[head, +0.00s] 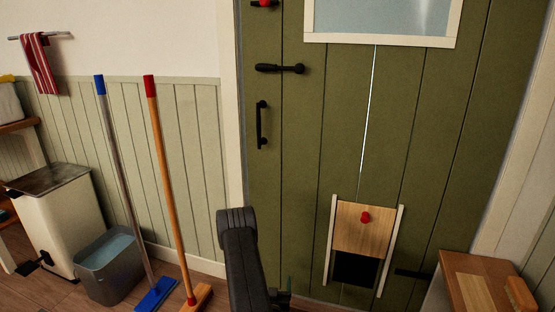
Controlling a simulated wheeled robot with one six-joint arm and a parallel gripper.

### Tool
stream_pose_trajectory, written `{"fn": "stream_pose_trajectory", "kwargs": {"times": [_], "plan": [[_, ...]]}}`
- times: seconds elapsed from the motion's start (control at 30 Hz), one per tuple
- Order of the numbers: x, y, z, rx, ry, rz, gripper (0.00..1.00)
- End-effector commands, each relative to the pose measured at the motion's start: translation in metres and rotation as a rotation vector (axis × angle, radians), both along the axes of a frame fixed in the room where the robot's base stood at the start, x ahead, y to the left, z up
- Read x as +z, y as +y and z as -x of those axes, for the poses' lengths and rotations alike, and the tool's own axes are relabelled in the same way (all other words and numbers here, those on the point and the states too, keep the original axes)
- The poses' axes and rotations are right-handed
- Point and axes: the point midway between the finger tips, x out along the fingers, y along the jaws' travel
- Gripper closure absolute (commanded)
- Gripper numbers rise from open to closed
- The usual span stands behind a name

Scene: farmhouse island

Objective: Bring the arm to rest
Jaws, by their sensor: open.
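My dark arm (242,262) rises from the bottom edge, a little left of centre, in front of the green door's lower left part. Its rounded upper joint shows beside the white door frame. A small dark part with a greenish edge shows right of the arm at the bottom edge; it is too unclear to name. My gripper's fingers do not show, and I see nothing held.
The green door (285,180) has a black lever handle (280,69), a pull handle (262,125) and a wooden pet flap (363,228), raised over a dark opening. Left stand a broom (165,180), a blue-ended mop (120,180), a grey bucket (108,280) and a bin (58,225). A wooden-topped unit (455,272) stands right.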

Motion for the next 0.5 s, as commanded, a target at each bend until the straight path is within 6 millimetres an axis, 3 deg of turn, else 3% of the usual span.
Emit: {"fn": "stream_pose_trajectory", "kwargs": {"times": [0.03,0.5], "plan": [[0.012,0.000,0.001,0.001,0.000,0.000,0.19],[0.073,-0.002,0.014,0.009,0.000,0.002,0.19]]}}
